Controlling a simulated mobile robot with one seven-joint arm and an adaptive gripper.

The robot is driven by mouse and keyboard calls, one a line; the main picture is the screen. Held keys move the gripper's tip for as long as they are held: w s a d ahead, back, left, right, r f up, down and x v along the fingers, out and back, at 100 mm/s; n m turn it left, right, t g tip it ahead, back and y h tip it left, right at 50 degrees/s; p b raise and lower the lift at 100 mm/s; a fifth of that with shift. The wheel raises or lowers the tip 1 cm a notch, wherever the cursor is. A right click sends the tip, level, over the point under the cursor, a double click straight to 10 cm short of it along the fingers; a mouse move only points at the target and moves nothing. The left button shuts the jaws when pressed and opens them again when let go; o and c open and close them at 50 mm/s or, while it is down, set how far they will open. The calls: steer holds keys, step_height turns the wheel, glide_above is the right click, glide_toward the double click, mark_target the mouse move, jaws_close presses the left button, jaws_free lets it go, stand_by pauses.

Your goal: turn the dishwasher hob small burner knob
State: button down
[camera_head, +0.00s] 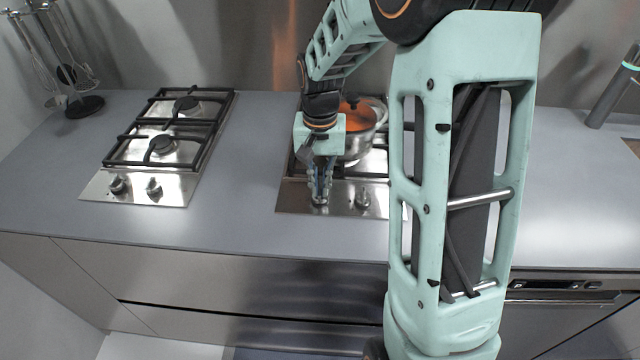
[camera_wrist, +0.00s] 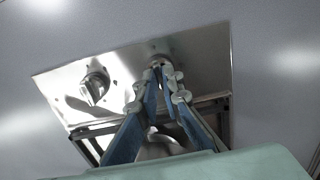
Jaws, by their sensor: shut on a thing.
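The right hob (camera_head: 285,200) is a steel plate with black grates, set in the grey worktop on the dishwasher (camera_head: 565,298) side. My gripper (camera_head: 319,196) points down at its left knob, with the fingers shut on that knob. In the wrist view my gripper (camera_wrist: 160,75) has its fingertips around the knob (camera_wrist: 158,61), which is mostly hidden between them. The hob's other knob (camera_head: 362,198) stands free to the right; it also shows in the wrist view (camera_wrist: 94,86). I cannot read any markings that tell which burner each knob serves.
A second hob (camera_head: 165,150) with two knobs lies to the left. A utensil stand (camera_head: 85,106) is at the far left. The worktop between the hobs is clear.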

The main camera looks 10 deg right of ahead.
steer(key=shift+n, duration=0.3)
steer(key=n, duration=0.3)
steer(key=shift+n+p, duration=0.3)
steer(key=shift+n, duration=0.1)
steer(key=n, duration=0.3)
steer(key=shift+n+p, duration=0.3)
steer(key=n+p, duration=0.1)
steer(key=n, duration=0.3)
steer(key=shift+r, duration=0.1)
steer(key=shift+n+p, duration=0.55)
steer(key=shift+n, duration=1.35)
steer(key=c, duration=2.1)
jaws_free()
